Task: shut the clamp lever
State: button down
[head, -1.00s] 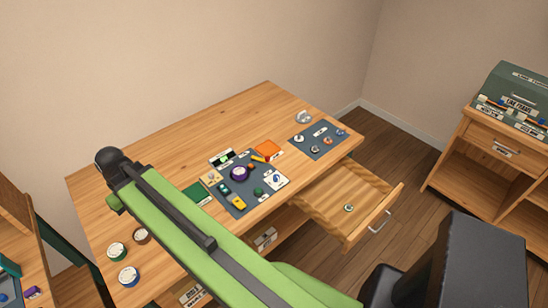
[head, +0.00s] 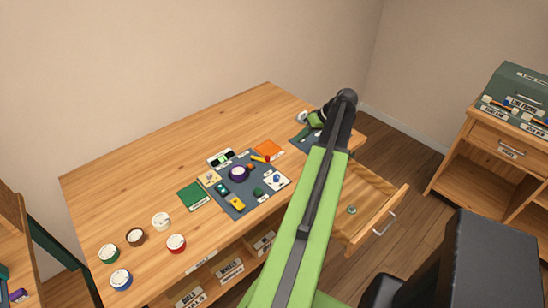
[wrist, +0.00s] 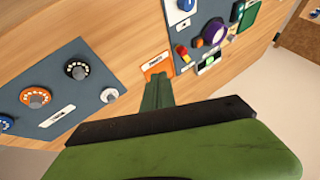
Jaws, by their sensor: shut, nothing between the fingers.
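The clamp lever appears to be the small yellow lever with a red end (head: 260,158), on the dark panel (head: 238,207) at the table's middle. It also shows in the wrist view (wrist: 183,53), near the purple knob (wrist: 214,32). I cannot tell how far open it stands. My gripper (head: 310,135) is over the smaller dark panel at the table's right end, to the right of the lever and apart from it. In the wrist view my gripper (wrist: 157,90) is shut and empty, its tips near the orange block (wrist: 157,68).
The smaller panel (wrist: 60,50) carries several dials. An open drawer (head: 375,200) juts out at the right. The back of the table is clear.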

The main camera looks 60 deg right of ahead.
jog(key=b+x, duration=0.8)
jog(key=x, duration=0.2)
jog(key=shift+a+f+b, duration=0.1)
jog(key=shift+f+b, duration=0.3)
jog(key=shift+f, duration=0.05)
jog(key=w+a, duration=0.1)
jog(key=w+a+r, duration=0.1)
jog(key=a, duration=0.1)
jog(key=shift+w+a+p, duration=0.15)
jog(key=shift+a+p, duration=0.05)
jog(key=shift+p, duration=0.2)
